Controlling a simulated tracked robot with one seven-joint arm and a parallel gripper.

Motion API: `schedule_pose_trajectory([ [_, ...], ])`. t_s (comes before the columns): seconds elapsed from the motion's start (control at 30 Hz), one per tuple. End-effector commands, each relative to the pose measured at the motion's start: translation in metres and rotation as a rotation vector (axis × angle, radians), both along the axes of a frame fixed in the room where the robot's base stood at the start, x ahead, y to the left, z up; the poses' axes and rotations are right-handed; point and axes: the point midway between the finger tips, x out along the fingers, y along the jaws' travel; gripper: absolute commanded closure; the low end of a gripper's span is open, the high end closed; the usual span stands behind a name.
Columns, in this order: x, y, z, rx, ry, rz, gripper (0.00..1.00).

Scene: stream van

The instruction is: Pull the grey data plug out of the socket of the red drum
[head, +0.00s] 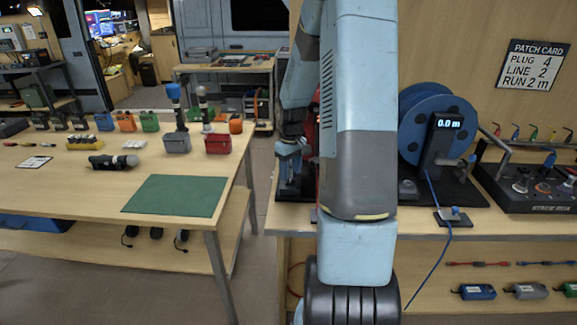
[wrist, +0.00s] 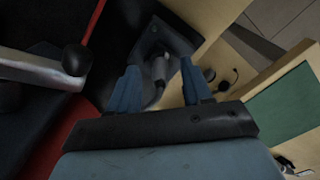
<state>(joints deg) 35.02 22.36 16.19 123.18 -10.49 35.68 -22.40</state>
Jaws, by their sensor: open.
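In the wrist view the grey data plug (wrist: 160,68) sits in the dark socket block (wrist: 178,40), with a grey cable curving from its near end. My gripper (wrist: 159,70) is open, its two blue fingers on either side of the plug. I see gaps between the fingers and the plug; the depth between them is hard to judge. The red drum (wrist: 62,135) shows as a red edge at left in the wrist view. In the head view my arm hides most of the drum, and my gripper (head: 289,150) is beside it; the plug cannot be made out there.
The drum's crank with a dark knob (wrist: 76,60) is left of my fingers. A blue drum (head: 425,125) with a 0.0 m display stands right of my arm, and a control box (head: 535,185) beyond it. A table with a green mat (head: 176,195) is at left.

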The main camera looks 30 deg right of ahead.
Motion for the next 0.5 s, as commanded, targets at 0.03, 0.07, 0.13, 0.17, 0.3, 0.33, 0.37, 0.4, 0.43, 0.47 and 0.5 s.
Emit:
schedule_pose_trajectory([
  [0.03, 0.0000, 0.0001, -0.0002, 0.000, 0.000, 0.000, 0.51],
  [0.07, 0.0000, 0.0001, -0.0002, 0.000, 0.000, 0.000, 0.51],
  [0.13, 0.0000, 0.0002, -0.0001, 0.000, 0.000, 0.000, 0.51],
  [0.17, 0.0000, 0.0002, -0.0001, 0.000, 0.000, 0.000, 0.51],
  [0.3, 0.0000, 0.0003, 0.0000, 0.000, 0.000, 0.000, 0.61],
  [0.33, 0.0001, 0.0004, 0.0000, 0.000, 0.000, 0.000, 0.64],
  [0.37, 0.0001, 0.0004, 0.0000, 0.000, 0.000, 0.000, 0.67],
  [0.4, 0.0001, 0.0004, 0.0000, 0.000, 0.000, 0.000, 0.71],
  [0.43, 0.0001, 0.0005, 0.0000, 0.000, 0.000, 0.000, 0.74],
  [0.47, 0.0001, 0.0005, 0.0000, 0.000, 0.000, 0.000, 0.77],
  [0.5, 0.0001, 0.0005, 0.0000, 0.000, 0.000, 0.000, 0.80],
])
